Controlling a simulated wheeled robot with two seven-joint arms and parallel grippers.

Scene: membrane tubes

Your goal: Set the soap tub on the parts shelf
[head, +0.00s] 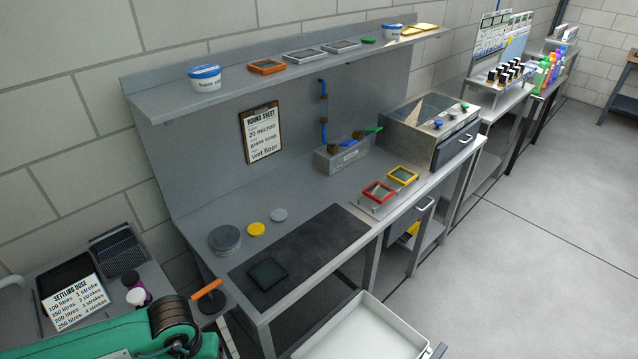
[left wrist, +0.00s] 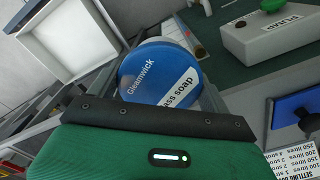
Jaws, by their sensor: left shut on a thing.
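The soap tub (left wrist: 158,72) shows in the left wrist view with its round blue lid, reading "Gleamwick" and "…ass soap". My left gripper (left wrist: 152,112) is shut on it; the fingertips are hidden. In the head view my green left arm is at the bottom left, and the held tub cannot be made out. The long grey shelf (head: 170,103) runs along the wall above the bench. On it stand a white tub with a blue lid (head: 205,78) at the left and another blue-lidded tub (head: 391,31) farther right. My right gripper is not in view.
On the shelf are an orange frame (head: 267,66), grey frames (head: 304,55) and a yellow item (head: 419,28). There is free room between the left tub and the shelf's left end. The bench below holds a dark mat (head: 335,229) and a grey device (head: 430,128).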

